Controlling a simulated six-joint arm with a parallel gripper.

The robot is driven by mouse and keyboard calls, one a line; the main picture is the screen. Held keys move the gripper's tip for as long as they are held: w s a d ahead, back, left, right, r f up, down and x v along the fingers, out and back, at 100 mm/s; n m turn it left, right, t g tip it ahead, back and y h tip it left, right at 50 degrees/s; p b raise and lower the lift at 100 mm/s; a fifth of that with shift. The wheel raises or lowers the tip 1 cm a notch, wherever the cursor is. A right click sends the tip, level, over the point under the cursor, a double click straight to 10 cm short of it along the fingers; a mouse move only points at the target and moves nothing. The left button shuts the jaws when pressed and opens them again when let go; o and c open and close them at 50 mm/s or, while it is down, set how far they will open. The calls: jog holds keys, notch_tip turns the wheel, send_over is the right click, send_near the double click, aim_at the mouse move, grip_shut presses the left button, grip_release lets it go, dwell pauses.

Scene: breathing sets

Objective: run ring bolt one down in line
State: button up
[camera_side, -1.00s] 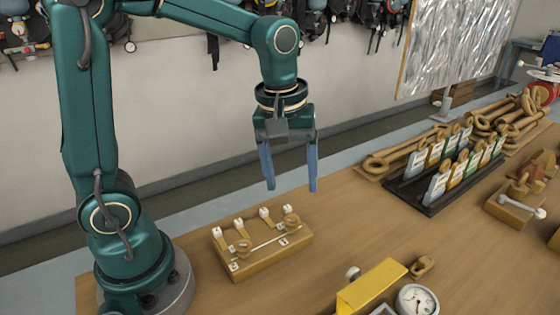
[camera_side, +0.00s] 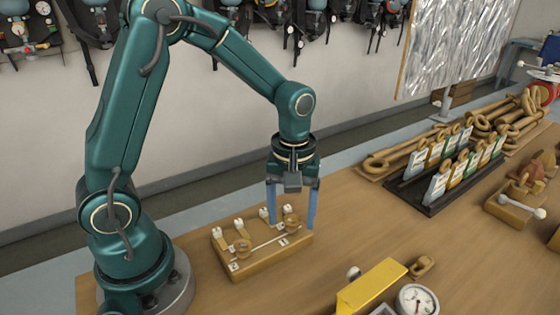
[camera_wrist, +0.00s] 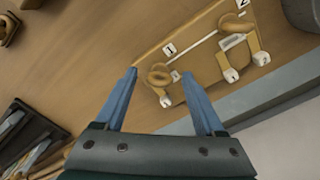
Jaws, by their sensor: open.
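A wooden block (camera_side: 272,262) lies on the bench in the side view, with a thin pale line along its top and two brown ring bolts. Ring bolt one (camera_wrist: 160,76), beside the label "1" in the wrist view, is the right-hand one in the side view (camera_side: 292,220). The other ring bolt (camera_side: 243,248) stands at the left end, near the label "2" in the wrist view (camera_wrist: 236,24). My gripper (camera_side: 291,225) is open, pointing down, its blue fingers on either side of ring bolt one. I cannot tell whether they touch it.
Brown tabs with white ends (camera_side: 240,230) line the block's back edge, close to my fingers. A black rack of cards (camera_side: 430,200), a yellow block (camera_side: 370,287) and a round gauge (camera_side: 416,300) stand to the right. Bench between block and rack is clear.

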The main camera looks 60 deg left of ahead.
grip_shut()
jog(key=shift+m, duration=0.4)
jog(key=m, duration=0.5)
jog(key=shift+m, duration=0.4)
jog(key=m, duration=0.7)
jog(key=shift+r, duration=0.1)
jog(key=m, duration=0.3)
jog(key=shift+m, duration=0.4)
jog(key=m, duration=0.3)
jog(key=shift+m, duration=0.3)
jog(key=m, duration=0.6)
jog(key=shift+w, duration=0.1)
jog(key=shift+m, duration=0.4)
